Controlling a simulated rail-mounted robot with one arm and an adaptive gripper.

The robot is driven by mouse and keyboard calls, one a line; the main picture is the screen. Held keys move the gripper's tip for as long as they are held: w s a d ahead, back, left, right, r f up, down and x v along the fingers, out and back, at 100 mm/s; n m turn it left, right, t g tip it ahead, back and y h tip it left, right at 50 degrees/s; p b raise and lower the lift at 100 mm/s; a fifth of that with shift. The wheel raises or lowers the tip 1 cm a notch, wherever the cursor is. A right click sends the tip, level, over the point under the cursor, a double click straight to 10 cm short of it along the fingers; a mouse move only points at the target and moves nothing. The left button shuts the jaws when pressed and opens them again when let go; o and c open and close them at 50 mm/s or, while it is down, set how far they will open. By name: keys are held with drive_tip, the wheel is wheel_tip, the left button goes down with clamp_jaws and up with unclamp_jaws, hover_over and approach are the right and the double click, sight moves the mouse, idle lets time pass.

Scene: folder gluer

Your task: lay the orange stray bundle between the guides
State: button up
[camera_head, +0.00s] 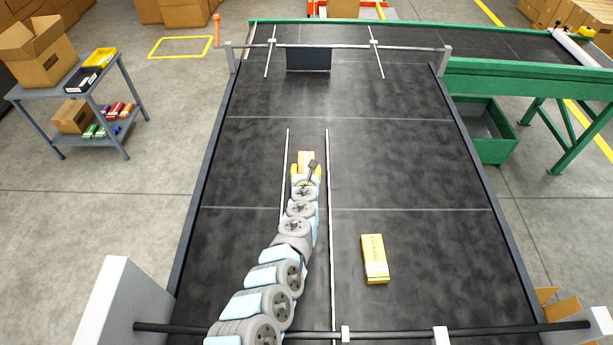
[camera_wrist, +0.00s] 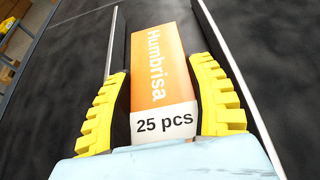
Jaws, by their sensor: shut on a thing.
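The orange bundle (camera_wrist: 160,65) has a white band reading "25 pcs" and the name "Humbrisa". It lies lengthwise between two thin metal guides, the left guide (camera_head: 284,170) and the right guide (camera_head: 329,200). In the head view the bundle (camera_head: 305,156) shows just beyond my gripper. My gripper (camera_wrist: 163,105) has yellow ribbed fingers with dark pads, one on each side of the bundle, shut on it. The bundle's near end is hidden by my wrist. I cannot tell whether its underside touches the dark belt.
A yellow box (camera_head: 374,259) lies on the belt (camera_head: 420,160) right of the right guide. A crossbar (camera_head: 340,47) with two short rods and a dark plate (camera_head: 308,57) spans the far end. A near crossbar (camera_head: 390,333) crosses the front. The belt around the guides is otherwise clear.

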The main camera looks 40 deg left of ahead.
drive_tip(key=shift+w+a+f+b, duration=0.25)
drive_tip(key=shift+w+f+b, duration=0.15)
drive_tip(key=shift+w+b, duration=0.1)
drive_tip(key=shift+w+f, duration=0.15)
drive_tip(key=shift+f, duration=0.2)
drive_tip(key=shift+a+f+b, duration=0.1)
drive_tip(key=shift+f+b, duration=0.55)
drive_tip(key=shift+f, duration=0.5)
drive_tip(key=shift+f, duration=0.15)
drive_tip(key=o, duration=1.2)
